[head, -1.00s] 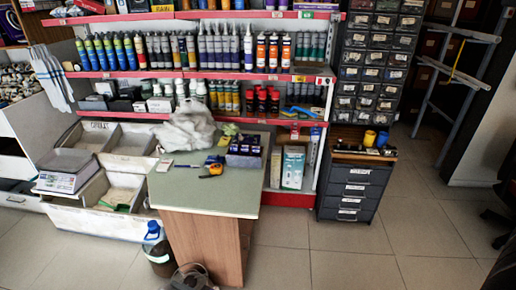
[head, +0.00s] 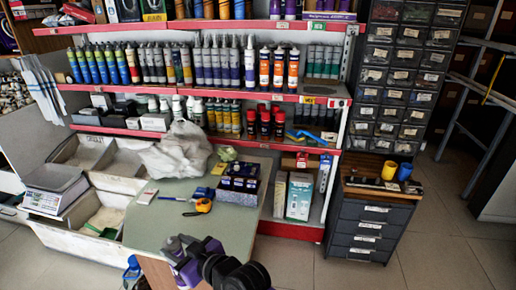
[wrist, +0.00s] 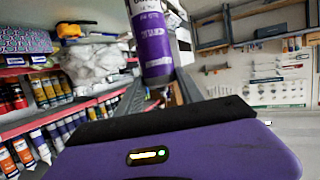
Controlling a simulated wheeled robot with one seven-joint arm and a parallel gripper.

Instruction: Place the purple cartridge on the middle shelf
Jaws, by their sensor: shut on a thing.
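My gripper (wrist: 168,92) is shut on the purple cartridge (wrist: 155,45), a tube with a purple band and pale lettering, which stands between the fingers in the wrist view; its upper end is cut off by the frame. In the head view my purple and black gripper (head: 186,258) is low over the front of the counter, well short of the shelves; I cannot make out the cartridge there. The middle shelf (head: 215,91) has a red front edge and holds a row of blue, white, grey, purple and orange cartridges.
The green counter (head: 150,220) stands before the shelves, with a dark patterned box (head: 238,190), a tape measure (head: 203,205) and a white bag (head: 178,152). A drawer cabinet (head: 368,215) stands to the right. Floor is clear between counter and cabinet.

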